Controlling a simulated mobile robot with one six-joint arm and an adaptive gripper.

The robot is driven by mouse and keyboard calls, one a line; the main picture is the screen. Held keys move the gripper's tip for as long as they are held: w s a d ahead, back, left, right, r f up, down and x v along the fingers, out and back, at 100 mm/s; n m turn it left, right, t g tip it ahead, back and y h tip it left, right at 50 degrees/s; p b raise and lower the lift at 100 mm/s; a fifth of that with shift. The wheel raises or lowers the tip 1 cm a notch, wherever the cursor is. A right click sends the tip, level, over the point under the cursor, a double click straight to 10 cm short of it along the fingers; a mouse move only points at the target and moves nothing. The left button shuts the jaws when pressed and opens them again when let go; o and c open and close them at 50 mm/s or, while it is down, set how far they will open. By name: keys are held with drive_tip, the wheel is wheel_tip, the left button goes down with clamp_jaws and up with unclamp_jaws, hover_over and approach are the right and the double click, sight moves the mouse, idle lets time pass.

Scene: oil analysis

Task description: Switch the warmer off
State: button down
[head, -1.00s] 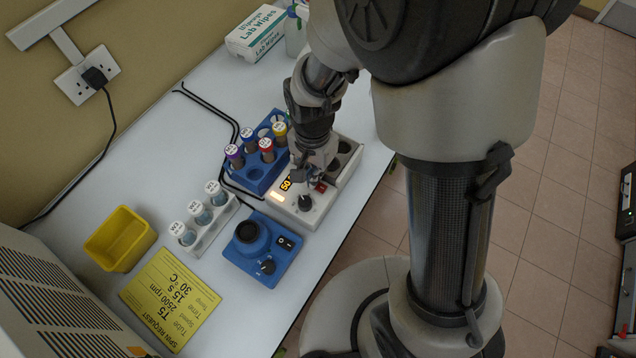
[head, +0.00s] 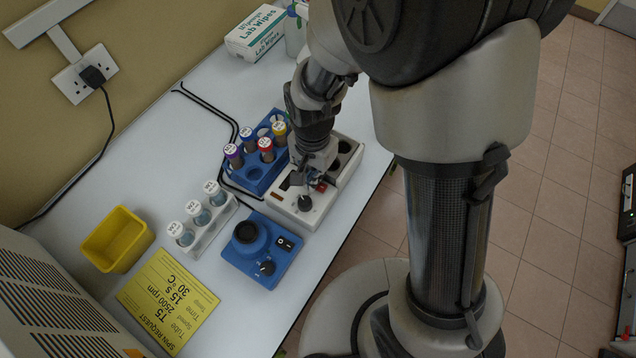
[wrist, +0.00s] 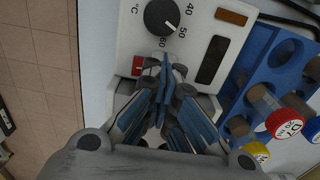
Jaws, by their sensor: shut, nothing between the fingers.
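The warmer (head: 322,212) is a white box with a dial (head: 305,203), also marked in °C in the wrist view (wrist: 185,48). Its display (wrist: 213,60) is dark and the amber bar (wrist: 231,17) beside it is dull. The red rocker switch (wrist: 138,66) is partly covered by my fingers in the wrist view; it also shows in the head view (head: 321,186). My gripper (wrist: 166,68) is shut and empty, pointing down at the panel with its fingertips beside the switch. I cannot tell whether they touch it.
A blue rack (head: 252,180) with several capped tubes stands left of the warmer, close to my gripper. A blue mixer (head: 258,262), a white tube rack (head: 215,226), a yellow bin (head: 112,248) and a yellow request card (head: 163,303) lie further left. Black cables run behind.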

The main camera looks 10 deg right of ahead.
drive_tip(key=shift+r, duration=0.1)
drive_tip(key=shift+r+p, duration=2.85)
drive_tip(key=shift+r, duration=0.55)
drive_tip(key=shift+r, duration=0.1)
wheel_tip(320, 180, up, 6)
drive_tip(key=n+t, duration=0.1)
hover_over(325, 185)
drive_tip(key=s+d+r+n+t+b, duration=0.2)
drive_tip(key=s+d+r+n, duration=0.4)
drive_tip(key=s+r, duration=0.6)
drive_tip(key=shift+s+d+r+n+t+b, duration=0.35)
drive_tip(key=shift+d+t, duration=0.45)
drive_tip(key=shift+d, duration=0.4)
drive_tip(key=shift+w, duration=0.1)
